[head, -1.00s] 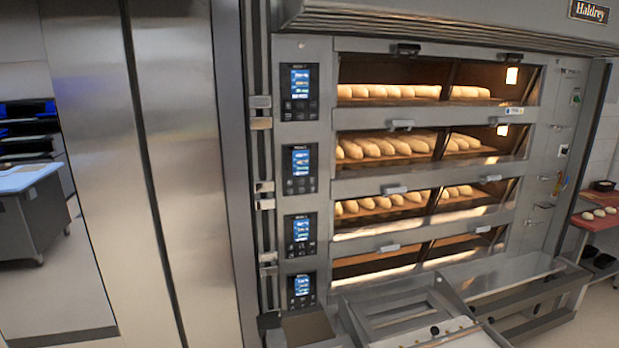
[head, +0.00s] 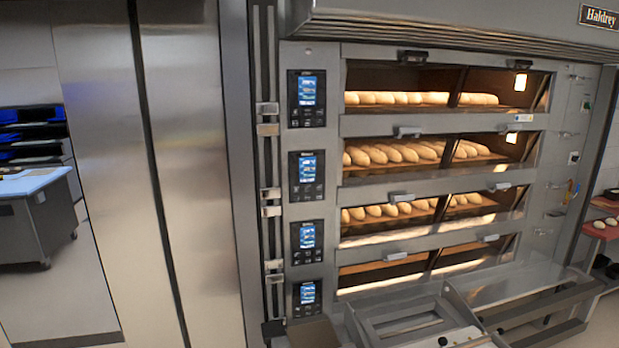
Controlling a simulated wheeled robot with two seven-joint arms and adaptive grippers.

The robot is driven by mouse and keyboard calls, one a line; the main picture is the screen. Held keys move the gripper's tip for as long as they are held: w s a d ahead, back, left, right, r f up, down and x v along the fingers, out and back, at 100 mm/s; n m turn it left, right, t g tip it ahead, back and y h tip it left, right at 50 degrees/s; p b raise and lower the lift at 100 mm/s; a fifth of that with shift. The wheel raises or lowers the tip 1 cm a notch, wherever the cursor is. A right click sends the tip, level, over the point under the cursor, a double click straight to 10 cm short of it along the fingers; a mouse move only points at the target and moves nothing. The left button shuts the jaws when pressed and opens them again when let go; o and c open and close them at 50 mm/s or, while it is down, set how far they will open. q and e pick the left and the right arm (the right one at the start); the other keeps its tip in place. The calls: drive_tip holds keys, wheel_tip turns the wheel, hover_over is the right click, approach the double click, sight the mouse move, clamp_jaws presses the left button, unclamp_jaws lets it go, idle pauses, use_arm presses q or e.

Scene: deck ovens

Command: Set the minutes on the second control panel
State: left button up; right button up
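The deck oven carries a column of control panels on its left side. The second control panel from the top (head: 307,176) is a dark upright panel with a lit blue screen and small buttons below it; its digits are too small to read. The top panel (head: 307,98) is above it. The third panel (head: 307,242) and the bottom panel (head: 307,297) are below it. Neither of my grippers is in the head view, and nothing touches the panels.
Loaves (head: 396,154) lie in the upper three lit decks; the lowest deck (head: 385,272) looks empty. A metal loader frame (head: 425,310) stands low in front of the oven. A steel cabinet (head: 180,170) is at the left, with a worktable (head: 35,190) beyond it.

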clamp_jaws()
drive_tip(key=shift+a, duration=0.1)
idle(1.2)
